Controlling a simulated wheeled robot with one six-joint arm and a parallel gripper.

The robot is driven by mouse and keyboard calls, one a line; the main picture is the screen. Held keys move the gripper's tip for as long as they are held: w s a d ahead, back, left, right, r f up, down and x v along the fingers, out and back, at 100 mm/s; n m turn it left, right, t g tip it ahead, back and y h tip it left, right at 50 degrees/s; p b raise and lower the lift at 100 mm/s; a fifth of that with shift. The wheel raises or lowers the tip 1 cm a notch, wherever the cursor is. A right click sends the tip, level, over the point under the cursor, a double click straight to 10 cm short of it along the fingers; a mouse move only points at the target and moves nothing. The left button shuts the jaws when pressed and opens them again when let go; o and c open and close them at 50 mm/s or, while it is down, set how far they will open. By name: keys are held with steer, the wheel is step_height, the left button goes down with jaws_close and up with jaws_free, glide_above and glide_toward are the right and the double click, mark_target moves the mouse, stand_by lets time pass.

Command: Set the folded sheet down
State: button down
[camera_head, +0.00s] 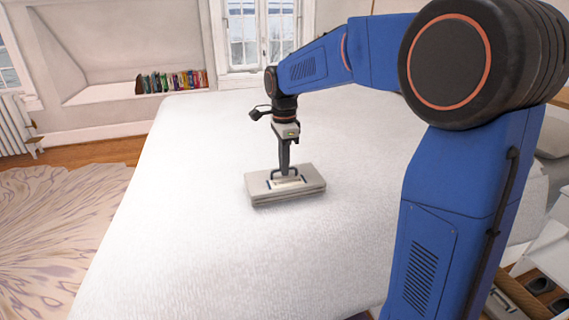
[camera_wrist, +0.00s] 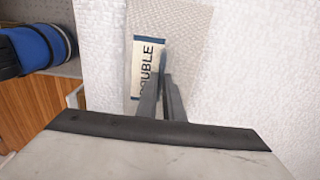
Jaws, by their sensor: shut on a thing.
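The folded sheet (camera_head: 262,187) is a flat, pale grey-beige bundle with a label on top, over the white bed (camera_head: 190,215). It lies level, with a thin shadow under its near edge; I cannot tell whether it touches the bed or hangs just above it. My gripper (camera_head: 286,174) points straight down, shut on the sheet at the middle of its top. In the wrist view, the fingers (camera_wrist: 164,85) reach down beside the label reading "DOUBLE" (camera_wrist: 148,60), on the woven sheet (camera_wrist: 190,35). The fingers and wrist hide part of the sheet.
The bed top is clear around the sheet. A patterned rug (camera_head: 50,235) lies on the wooden floor at the left. Books (camera_head: 172,82) stand in a wall niche behind. Pillows (camera_head: 553,135) and a shelf unit are at the right.

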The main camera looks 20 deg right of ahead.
steer(key=c, duration=2.3)
jaws_free()
steer(key=shift+f, duration=0.15)
steer(key=o, duration=0.4)
step_height(320, 180, up, 12)
steer(key=s+d+n+t, duration=0.1)
steer(key=s+d+n, duration=0.25)
steer(key=s, duration=0.55)
steer(key=s+d+f+n+t, duration=0.1)
steer(key=s+f+n+t, duration=0.1)
steer(key=s+f+n, duration=0.5)
steer(key=s+d+f+n+t, duration=0.1)
steer(key=s+f+n, duration=0.6)
steer(key=s, duration=0.9)
steer(key=shift+s+d+f+t, duration=0.15)
steer(key=shift+d+f+t, duration=0.25)
steer(key=shift+d+f, duration=0.3)
